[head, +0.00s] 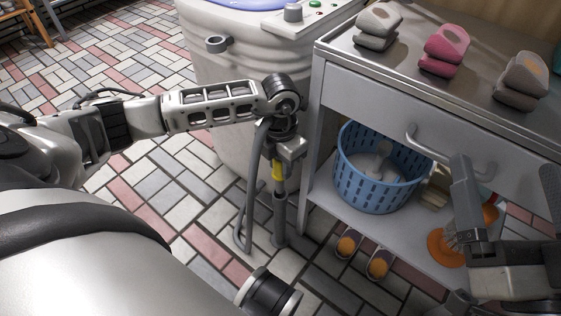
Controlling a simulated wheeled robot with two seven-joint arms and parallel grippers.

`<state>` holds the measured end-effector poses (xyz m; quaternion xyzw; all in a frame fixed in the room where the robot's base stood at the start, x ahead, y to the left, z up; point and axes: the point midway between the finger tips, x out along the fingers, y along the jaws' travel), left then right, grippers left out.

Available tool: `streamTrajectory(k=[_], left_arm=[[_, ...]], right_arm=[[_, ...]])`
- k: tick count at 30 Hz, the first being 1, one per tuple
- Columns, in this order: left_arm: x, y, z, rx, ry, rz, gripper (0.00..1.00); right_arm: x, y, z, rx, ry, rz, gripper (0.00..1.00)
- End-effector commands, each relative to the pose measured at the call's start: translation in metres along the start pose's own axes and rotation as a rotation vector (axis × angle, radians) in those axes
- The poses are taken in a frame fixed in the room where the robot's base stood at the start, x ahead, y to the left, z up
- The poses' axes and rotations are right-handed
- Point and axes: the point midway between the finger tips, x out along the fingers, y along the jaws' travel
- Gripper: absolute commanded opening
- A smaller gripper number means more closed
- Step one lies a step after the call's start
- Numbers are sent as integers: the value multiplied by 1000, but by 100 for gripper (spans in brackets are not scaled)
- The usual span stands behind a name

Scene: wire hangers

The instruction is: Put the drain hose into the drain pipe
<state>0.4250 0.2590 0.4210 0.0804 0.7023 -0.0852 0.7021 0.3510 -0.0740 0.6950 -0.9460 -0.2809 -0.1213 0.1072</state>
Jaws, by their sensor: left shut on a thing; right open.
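The grey drain hose (247,195) hangs in a long loop from my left gripper down to the floor. My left gripper (278,154) is shut on the drain hose near its end, just left of the cart. A yellow section (277,171) shows below the fingers. The grey drain pipe (279,222) stands upright from the floor directly under it. The hose end appears lined up with the pipe's mouth; I cannot tell whether it is inside or just above. My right gripper (505,168) is open and empty in front of the cart at the lower right.
A cream washing machine (225,100) stands behind the pipe. A grey metal cart (350,85) stands close on the right, with brushes on top and a blue basket (377,188) on its lower shelf. Slippers (362,260) lie on the floor near the pipe. Tiled floor at left is clear.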

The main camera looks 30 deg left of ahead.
Motion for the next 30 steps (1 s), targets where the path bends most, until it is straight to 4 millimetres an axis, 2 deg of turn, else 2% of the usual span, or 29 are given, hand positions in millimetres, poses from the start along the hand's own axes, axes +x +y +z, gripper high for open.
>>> streamTrajectory(k=[8, 30], left_arm=[[0, 0, 0, 0, -1, 0, 6], [19, 0, 0, 0, -1, -1, 6]], right_arm=[[-1, 0, 2, 1, -6, -1, 100], [-4, 2, 13, 0, 0, 0, 100]])
